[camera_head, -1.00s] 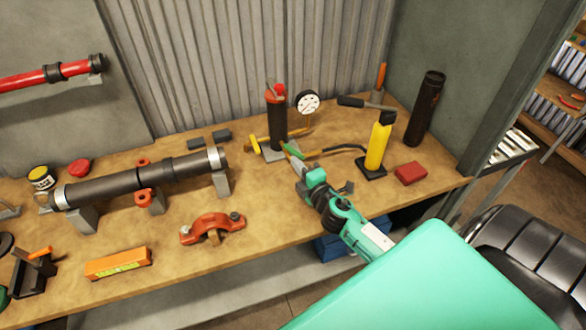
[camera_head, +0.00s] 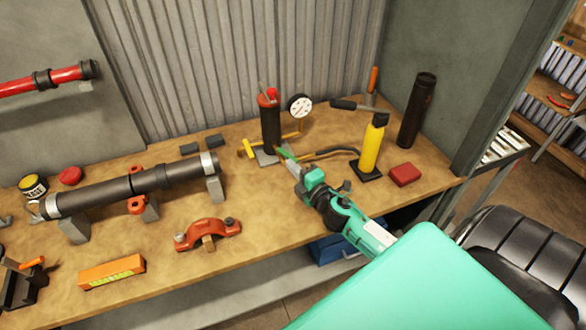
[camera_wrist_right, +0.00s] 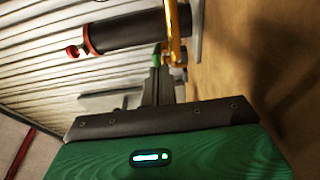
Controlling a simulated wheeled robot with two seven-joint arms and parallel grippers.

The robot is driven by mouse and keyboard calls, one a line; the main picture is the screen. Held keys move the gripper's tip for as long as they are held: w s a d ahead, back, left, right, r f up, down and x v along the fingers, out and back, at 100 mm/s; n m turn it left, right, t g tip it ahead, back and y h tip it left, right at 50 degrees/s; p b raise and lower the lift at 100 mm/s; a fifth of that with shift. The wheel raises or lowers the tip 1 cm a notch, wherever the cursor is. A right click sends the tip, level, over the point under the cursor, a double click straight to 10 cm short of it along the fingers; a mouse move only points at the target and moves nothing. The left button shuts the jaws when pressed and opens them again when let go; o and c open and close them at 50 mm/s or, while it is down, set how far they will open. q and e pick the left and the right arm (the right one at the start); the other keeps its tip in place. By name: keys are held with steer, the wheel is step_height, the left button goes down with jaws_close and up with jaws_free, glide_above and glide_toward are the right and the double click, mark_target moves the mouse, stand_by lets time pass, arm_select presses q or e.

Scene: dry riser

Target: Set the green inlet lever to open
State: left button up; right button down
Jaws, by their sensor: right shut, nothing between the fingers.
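The green inlet lever (camera_head: 282,152) shows as a short green strip at the foot of the dark upright cylinder with a red top (camera_head: 271,125). In the right wrist view a green end (camera_wrist_right: 156,49) shows just beyond my fingertips, by a yellow pipe (camera_wrist_right: 173,35). My right gripper (camera_head: 287,159) is shut and empty, its tips close against the lever; I cannot tell if they touch. In the wrist view the closed fingers (camera_wrist_right: 157,70) point at the green end. Part of the lever is hidden by the gripper. My left gripper is not in view.
A yellow bottle (camera_head: 371,145) and a red block (camera_head: 405,174) are to the right. A dark pipe on supports (camera_head: 130,185) and an orange clamp (camera_head: 208,233) lie left. The front middle of the bench is clear.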

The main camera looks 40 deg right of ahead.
mark_target(290, 155)
steer(key=shift+d+f+n+y, duration=0.1)
steer(key=shift+d+n+y, duration=0.35)
steer(key=shift+y, duration=0.35)
steer(key=n+y+b, duration=0.1)
steer(key=y, duration=0.1)
steer(key=d+n+g+y, duration=0.1)
steer(key=n+y, duration=0.1)
steer(key=shift+d+y+b, duration=0.1)
steer(key=shift+y+b, duration=0.3)
steer(key=shift+w+d+n+b, duration=0.2)
steer(key=shift+d+n+b, duration=0.05)
steer(key=shift+d+b, duration=0.35)
steer(key=n+y+b, duration=0.1)
steer(key=d+g+y, duration=0.1)
steer(key=shift+w+d+f+n+y+b, duration=0.1)
steer(key=shift+w+d+n+y+b, duration=0.1)
steer(key=shift+n+y+b, duration=0.15)
steer(key=shift+w+d+n+g+y+b, duration=0.15)
steer(key=shift+n+g+y+b, duration=0.35)
steer(key=shift+g+y, duration=0.15)
steer(key=shift+d+r, duration=0.1)
steer(key=shift+r, duration=0.1)
